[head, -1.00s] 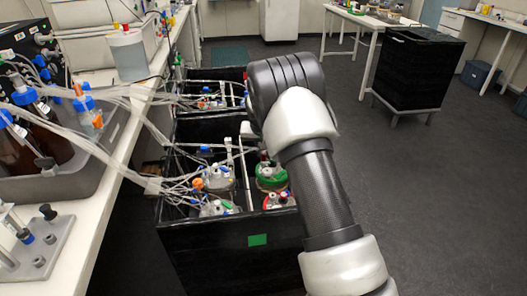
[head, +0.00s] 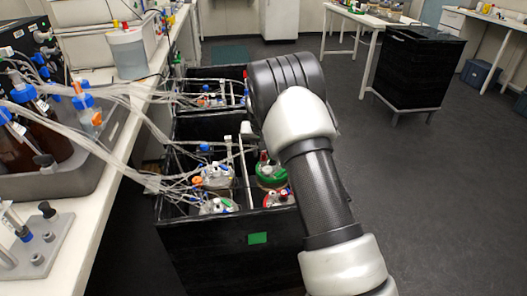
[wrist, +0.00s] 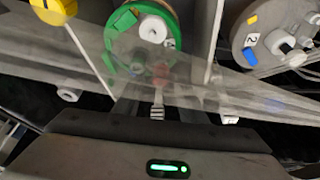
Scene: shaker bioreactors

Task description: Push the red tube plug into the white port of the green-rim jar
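The green-rim jar (wrist: 111,55) is at the top of the wrist view, with its round white port (wrist: 153,28) facing up. In the head view the same jar (head: 270,176) stands in the black box. My gripper (wrist: 158,108) is low in the wrist view, just short of the jar. A pale ribbed stem lies between its dark fingers, leading to a blurred reddish end, the red tube plug (wrist: 160,76), seen through clear tubing. The plug appears gripped and apart from the port. In the head view my arm hides most of the gripper.
Clear tubes (wrist: 60,50) cross the wrist view in front of the jar. A grey-topped jar (wrist: 273,35) is at right and a yellow cap (wrist: 55,8) at upper left. A red-rim jar (head: 277,199) and several tubed jars share the box. Open floor lies to the right.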

